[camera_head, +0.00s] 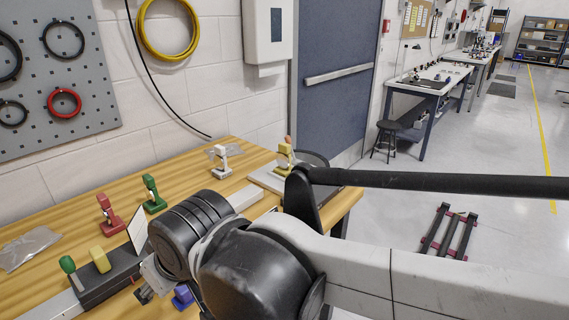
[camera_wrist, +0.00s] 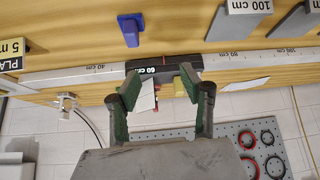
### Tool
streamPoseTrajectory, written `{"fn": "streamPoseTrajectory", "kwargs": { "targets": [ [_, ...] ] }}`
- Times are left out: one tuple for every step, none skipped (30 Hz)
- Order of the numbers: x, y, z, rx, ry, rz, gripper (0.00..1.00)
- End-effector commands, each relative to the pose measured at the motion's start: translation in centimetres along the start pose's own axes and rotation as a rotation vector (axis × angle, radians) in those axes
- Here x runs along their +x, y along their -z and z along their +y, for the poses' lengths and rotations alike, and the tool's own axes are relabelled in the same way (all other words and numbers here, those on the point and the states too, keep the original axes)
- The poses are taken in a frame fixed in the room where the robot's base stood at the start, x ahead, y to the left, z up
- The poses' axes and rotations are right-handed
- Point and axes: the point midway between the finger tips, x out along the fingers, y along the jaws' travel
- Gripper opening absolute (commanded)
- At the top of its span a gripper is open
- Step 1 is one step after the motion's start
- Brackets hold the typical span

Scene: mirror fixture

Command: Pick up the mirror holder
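I cannot tell for sure which piece is the mirror holder. A thin pale upright panel (camera_head: 138,228) stands at one end of a black block (camera_head: 112,277) on the rail; a pale panel (camera_wrist: 147,98) also shows between my fingers in the wrist view. A yellow block (camera_head: 100,258) and a green knob (camera_head: 67,264) stand along the black block. My gripper (camera_wrist: 161,78) has green-padded fingers spread apart, with the black block and a yellow piece (camera_wrist: 180,88) beyond and between them. I see nothing gripped. In the head view my arm hides most of the gripper.
Red (camera_head: 109,214), green (camera_head: 154,196) and white (camera_head: 220,161) clamps stand on the wooden bench (camera_head: 190,183). A yellow piece (camera_head: 284,158) stands at the bench's far end. A blue piece (camera_head: 183,296) lies near my gripper. A clear bag (camera_head: 27,247) lies at left. A wall runs behind.

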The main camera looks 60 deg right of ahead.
Motion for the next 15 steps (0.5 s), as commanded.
{"fn": "streamPoseTrajectory", "kwargs": {
  "targets": [
    [0.0, 0.0, 0.0, 0.000, 0.000, 0.000, 0.49],
    [0.0, 0.0, 0.0, 0.000, 0.000, 0.000, 0.53],
    [0.0, 0.0, 0.0, 0.000, 0.000, 0.000, 0.57],
    [0.0, 0.0, 0.0, 0.000, 0.000, 0.000, 0.57],
    [0.0, 0.0, 0.0, 0.000, 0.000, 0.000, 0.57],
    [0.0, 0.0, 0.0, 0.000, 0.000, 0.000, 0.57],
    [0.0, 0.0, 0.0, 0.000, 0.000, 0.000, 0.57],
    [0.0, 0.0, 0.0, 0.000, 0.000, 0.000, 0.57],
    [0.0, 0.0, 0.0, 0.000, 0.000, 0.000, 0.57],
    [0.0, 0.1, 0.0, 0.001, 0.000, 0.000, 0.57],
    [-0.1, 0.2, 0.1, 0.004, -0.001, -0.001, 0.57],
    [-0.2, 0.5, 0.2, 0.011, -0.004, -0.004, 0.57],
    [-0.3, 0.8, 0.4, 0.018, -0.007, -0.007, 0.57],
    [-0.5, 1.3, 0.6, 0.029, -0.010, -0.011, 0.57],
    [-0.8, 2.1, 1.0, 0.047, -0.017, -0.018, 0.57]
  ]
}}
